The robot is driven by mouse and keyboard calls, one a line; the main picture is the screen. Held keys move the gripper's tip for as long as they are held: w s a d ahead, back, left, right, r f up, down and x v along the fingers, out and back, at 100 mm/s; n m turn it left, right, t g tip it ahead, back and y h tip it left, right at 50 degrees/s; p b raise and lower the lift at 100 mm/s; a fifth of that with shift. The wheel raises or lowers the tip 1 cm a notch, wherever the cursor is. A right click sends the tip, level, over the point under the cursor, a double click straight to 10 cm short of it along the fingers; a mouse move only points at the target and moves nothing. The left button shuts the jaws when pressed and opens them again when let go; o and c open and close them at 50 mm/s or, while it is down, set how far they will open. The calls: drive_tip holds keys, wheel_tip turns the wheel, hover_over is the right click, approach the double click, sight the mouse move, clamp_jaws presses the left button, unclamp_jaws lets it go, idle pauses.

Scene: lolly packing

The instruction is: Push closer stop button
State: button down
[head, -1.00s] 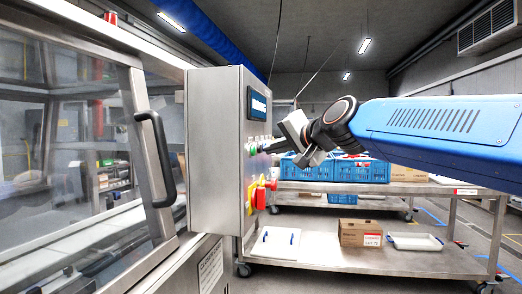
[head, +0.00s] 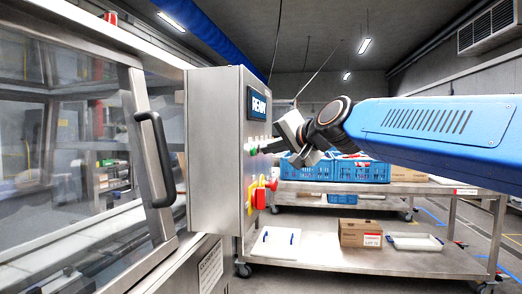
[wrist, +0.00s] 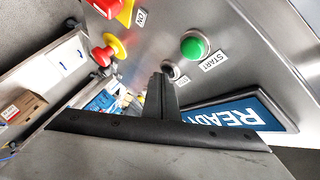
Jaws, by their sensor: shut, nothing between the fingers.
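The closer's control panel (head: 213,150) is a steel box with a screen (head: 257,105) reading READY; the screen (wrist: 236,113) shows upside down in the wrist view. In the wrist view a green button (wrist: 194,46) is labelled START. In the head view my gripper (head: 262,147) points left at the panel's button row.
A red emergency knob (wrist: 104,54) on yellow and a red switch on a yellow plate (wrist: 126,12) sit nearby on the panel. Behind stands a steel cart (head: 350,262) with a cardboard box (head: 360,232) and blue crates (head: 345,170).

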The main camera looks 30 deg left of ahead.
idle(0.4)
drive_tip(key=shift+w+d, duration=0.2)
drive_tip(key=shift+d, duration=0.7)
drive_tip(key=d, duration=0.2)
drive_tip(key=w+d, duration=0.1)
drive_tip(key=d, duration=0.2)
drive_tip(key=shift+w, duration=0.1)
idle(0.8)
